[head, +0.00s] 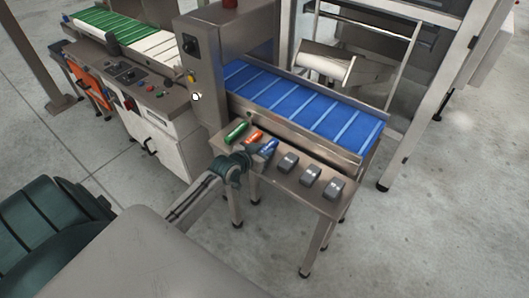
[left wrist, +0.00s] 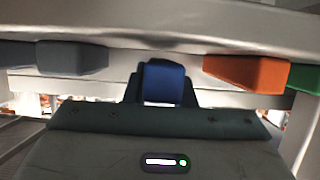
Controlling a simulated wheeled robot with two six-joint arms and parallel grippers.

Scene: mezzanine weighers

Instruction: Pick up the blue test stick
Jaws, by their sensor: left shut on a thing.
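The blue test stick (head: 268,147) is at my left gripper (head: 262,152) over the near left part of the steel side table. In the left wrist view the blue stick (left wrist: 164,82) sits end-on between the dark fingers of my left gripper (left wrist: 163,90), which is shut on it. An orange stick (head: 253,137) and a green stick (head: 236,132) lie to its left on the table. In the left wrist view the orange stick (left wrist: 246,73) and green stick (left wrist: 305,77) are to its right. I cannot tell if the blue stick still touches the table. My right gripper is not in view.
Several grey weights (head: 311,175) stand in a row on the steel table (head: 297,201), right of the stick. A blue belt conveyor (head: 300,97) with a raised side rail runs behind the table. A grey machine housing (head: 205,85) rises at the left.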

